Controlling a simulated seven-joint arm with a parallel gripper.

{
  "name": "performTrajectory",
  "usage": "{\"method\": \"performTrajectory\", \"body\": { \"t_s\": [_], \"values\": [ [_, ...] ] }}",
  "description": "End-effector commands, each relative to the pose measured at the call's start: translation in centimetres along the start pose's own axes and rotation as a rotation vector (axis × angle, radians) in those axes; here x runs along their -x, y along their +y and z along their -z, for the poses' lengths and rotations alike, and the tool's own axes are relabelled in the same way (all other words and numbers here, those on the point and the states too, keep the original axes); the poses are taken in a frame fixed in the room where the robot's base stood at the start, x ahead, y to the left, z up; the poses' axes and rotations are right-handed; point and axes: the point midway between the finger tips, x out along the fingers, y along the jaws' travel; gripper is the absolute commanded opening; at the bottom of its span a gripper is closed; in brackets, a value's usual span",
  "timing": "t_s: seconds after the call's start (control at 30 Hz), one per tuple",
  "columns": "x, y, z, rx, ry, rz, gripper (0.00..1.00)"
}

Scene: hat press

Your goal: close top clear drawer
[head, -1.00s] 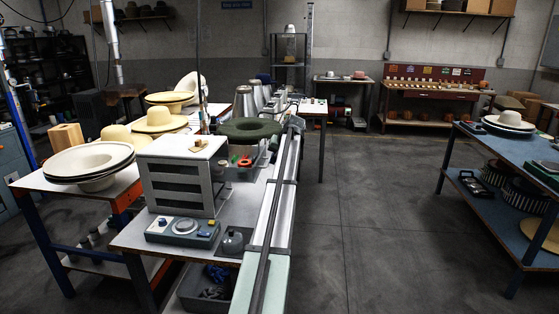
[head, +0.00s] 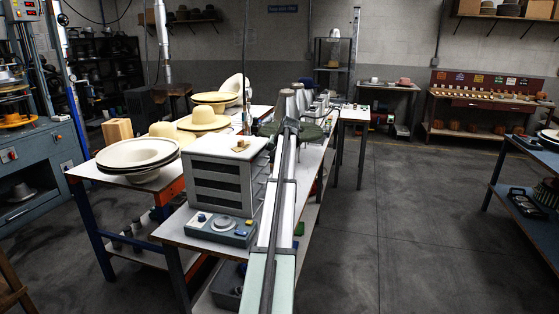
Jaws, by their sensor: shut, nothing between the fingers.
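The drawer cabinet (head: 229,187) is a pale box with several dark, see-through drawer fronts stacked one above another. It stands on the near worktable, left of my arm. The top drawer (head: 226,170) is the uppermost dark band; I cannot tell how far out it sits. My long pale arm reaches forward over the table, passing right of the cabinet. My gripper (head: 290,124) is at its far end, small, beyond and to the right of the cabinet. It is shut and empty, not touching the cabinet. The arm hides part of the table and the green hat behind.
A small beige item (head: 240,145) lies on the cabinet's top. A blue-grey control box (head: 221,228) stands in front of the cabinet. Wide-brimmed hats (head: 138,153) are on the table to the left. The floor (head: 420,220) to the right is open, up to a blue table (head: 535,150).

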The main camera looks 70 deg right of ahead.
Motion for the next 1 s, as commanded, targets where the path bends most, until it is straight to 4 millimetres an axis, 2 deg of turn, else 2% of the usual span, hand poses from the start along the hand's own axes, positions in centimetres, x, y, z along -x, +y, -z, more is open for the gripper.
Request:
{"method": "performTrajectory", "body": {
  "t_s": [0.4, 0.63, 0.87, 1.0],
  "values": [
    [-0.4, -0.9, 0.0, 0.001, -0.001, 0.012, 0.0],
    [0.1, -0.2, 0.1, 0.001, 0.001, 0.01, 0.0],
    [2.5, 3.1, 0.4, -0.002, 0.004, 0.002, 0.0],
    [5.4, 3.1, 0.3, 0.0, 0.004, 0.001, 0.0]
  ]
}}
